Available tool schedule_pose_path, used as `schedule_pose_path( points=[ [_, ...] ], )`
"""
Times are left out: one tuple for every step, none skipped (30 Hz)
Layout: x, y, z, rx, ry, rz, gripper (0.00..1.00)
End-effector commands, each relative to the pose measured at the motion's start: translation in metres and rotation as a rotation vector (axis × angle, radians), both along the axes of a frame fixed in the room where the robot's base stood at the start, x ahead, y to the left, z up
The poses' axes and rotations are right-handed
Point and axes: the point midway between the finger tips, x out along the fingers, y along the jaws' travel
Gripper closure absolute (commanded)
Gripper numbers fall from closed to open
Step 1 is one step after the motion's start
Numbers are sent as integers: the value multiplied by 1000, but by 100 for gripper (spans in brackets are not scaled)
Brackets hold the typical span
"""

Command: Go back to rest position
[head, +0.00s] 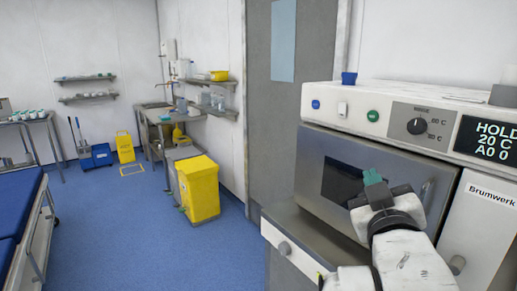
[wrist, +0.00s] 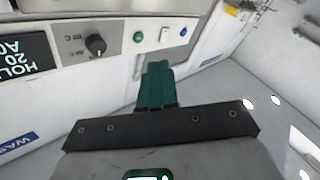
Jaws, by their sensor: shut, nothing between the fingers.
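My gripper (head: 373,180) is at the right of the head view, in front of the door of a white and grey machine (head: 362,88). Its green fingers are together with nothing between them. In the wrist view the green fingers (wrist: 157,84) lie side by side and point toward the machine front (wrist: 150,40). I cannot tell whether the fingertips touch the door. My white forearm reaches up from the bottom right of the head view.
The machine has a dial (head: 417,126), buttons and a display (head: 490,140). A yellow bin (head: 200,188) stands ahead, and a blue operating table (head: 18,215) is at left. Blue floor (head: 130,235) between them is clear.

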Motion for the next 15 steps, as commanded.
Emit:
schedule_pose_path(
  points=[
    [-1, -5, -15, 5, 35, -2, 100],
    [-2, -7, -23, 9, 55, -4, 100],
    [-3, -10, -35, 17, 85, -4, 100],
    [-4, -12, -44, 23, 108, -4, 100],
    [-6, -15, -54, 30, 133, -6, 100],
    [-9, -20, -68, 39, 168, -8, 100],
    [-11, -23, -79, 46, 196, -9, 100],
    [-14, -26, -92, 54, 228, -11, 100],
    [-19, -31, -109, 67, 273, -15, 100],
    [-23, -35, -125, 78, 312, -19, 100],
    [-29, -40, -141, 90, 356, -24, 100],
    [-38, -46, -165, 109, 416, -30, 100],
    [-47, -51, -183, 124, 466, -36, 100],
    [-56, -56, -201, 142, 517, -44, 100],
    [-70, -61, -225, 165, 584, -52, 100]
  ],
)
